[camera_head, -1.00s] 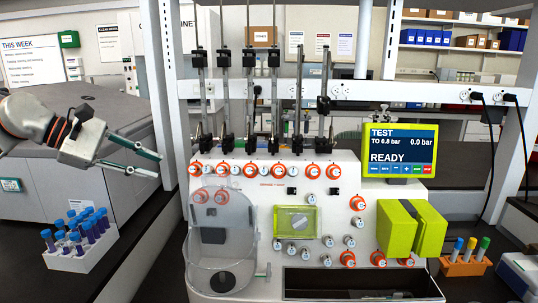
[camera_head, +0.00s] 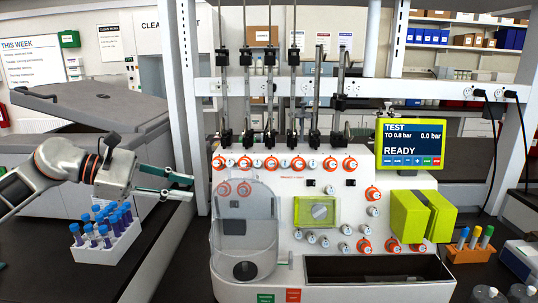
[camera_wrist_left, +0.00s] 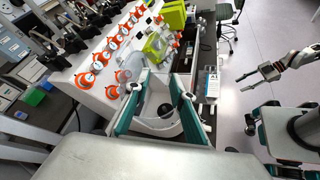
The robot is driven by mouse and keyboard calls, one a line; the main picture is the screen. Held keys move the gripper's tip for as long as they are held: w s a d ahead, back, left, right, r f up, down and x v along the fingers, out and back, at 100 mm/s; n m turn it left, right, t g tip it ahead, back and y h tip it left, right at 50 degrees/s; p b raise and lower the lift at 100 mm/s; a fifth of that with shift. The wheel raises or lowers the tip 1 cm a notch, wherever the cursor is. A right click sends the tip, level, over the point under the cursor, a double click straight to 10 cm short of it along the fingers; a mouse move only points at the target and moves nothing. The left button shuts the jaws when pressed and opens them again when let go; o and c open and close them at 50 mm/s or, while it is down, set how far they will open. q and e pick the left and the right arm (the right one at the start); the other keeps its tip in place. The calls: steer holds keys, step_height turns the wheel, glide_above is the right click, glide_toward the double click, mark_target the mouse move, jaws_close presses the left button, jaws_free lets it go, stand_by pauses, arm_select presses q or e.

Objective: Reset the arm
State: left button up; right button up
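My left gripper (camera_head: 190,187) comes in from the left in the head view. Its two teal fingers are spread apart with nothing between them. It hangs in the air left of the white cell processor (camera_head: 330,235), above and right of a tube rack, apart from both. In the left wrist view its fingers (camera_wrist_left: 152,100) frame the processor's clear round cover, and that gap is empty too. My right gripper (camera_wrist_left: 241,83) shows at the right of the left wrist view, small, with its fingers apart and empty above the floor. It is not in the head view.
A white rack (camera_head: 106,247) of blue-capped tubes stands at the left. An orange rack (camera_head: 468,254) with several tubes is at the right. A white upright post (camera_head: 184,100) rises behind the left gripper. Clear bottles (camera_head: 487,295) stand at the front right.

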arm_select(q)
steer(key=s+d+f+n+t+h, duration=0.2)
steer(key=s+d+f+n+h, duration=0.25)
steer(key=d+f+n, duration=0.45)
step_height(320, 180, down, 9)
steer(key=n+t+y, duration=0.2)
steer(key=n+t, duration=0.6)
steer(key=n, duration=0.9)
steer(key=s+a+f+n+t+y, duration=0.1)
steer(key=s+a+f+n+y, duration=0.25)
steer(key=f+n, duration=0.45)
steer(key=s+a+f+n+y, duration=0.2)
steer(key=s+f+n+y, duration=0.25)
steer(key=f+n, duration=0.3)
steer(key=s+a+f+n+g+y, duration=0.2)
steer(key=s+f+n, duration=0.3)
steer(key=s+f, duration=0.3)
steer(key=s+a+f+n+g+y, duration=0.2)
steer(key=s+f+n, duration=0.3)
steer(key=s+f, duration=0.3)
steer(key=shift+s+a+f+g+y, duration=0.2)
steer(key=shift+f+g+y, duration=0.25)
steer(key=shift+f, duration=0.45)
